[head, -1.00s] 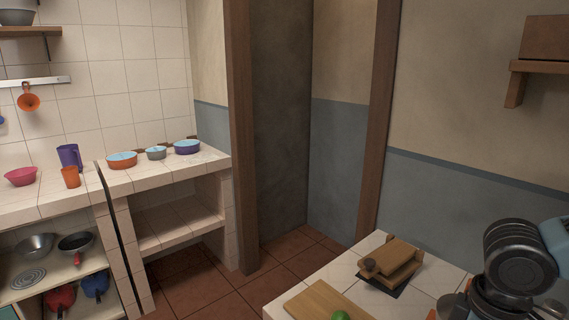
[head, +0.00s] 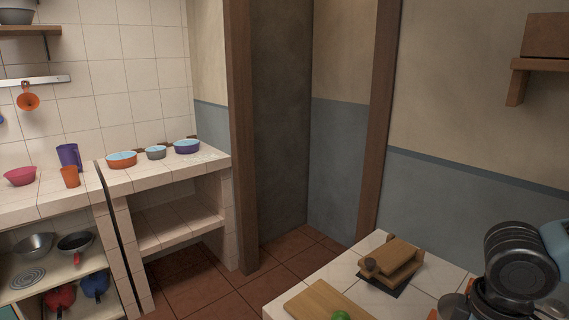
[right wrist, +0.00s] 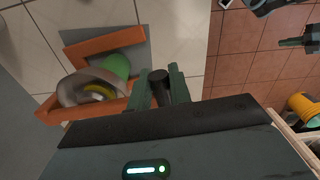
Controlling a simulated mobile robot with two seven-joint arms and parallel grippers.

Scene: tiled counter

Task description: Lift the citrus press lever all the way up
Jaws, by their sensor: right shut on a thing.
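In the right wrist view, my right gripper (right wrist: 160,74) is shut on a dark round-ended handle (right wrist: 158,82), which appears to be the press lever. Beside it, orange-brown bars (right wrist: 88,48) and a grey rounded cup (right wrist: 75,92) look like parts of the citrus press; green and yellow pieces show at the cup. The gripper's body covers the lower part of that view.
On the near counter are a hinged wooden press (head: 397,263), a cutting board (head: 320,304) and a green fruit (head: 341,316). Bare tiles lie right of the wooden press. Bowls and cups stand on the far tiled counter (head: 170,180). Red floor lies between.

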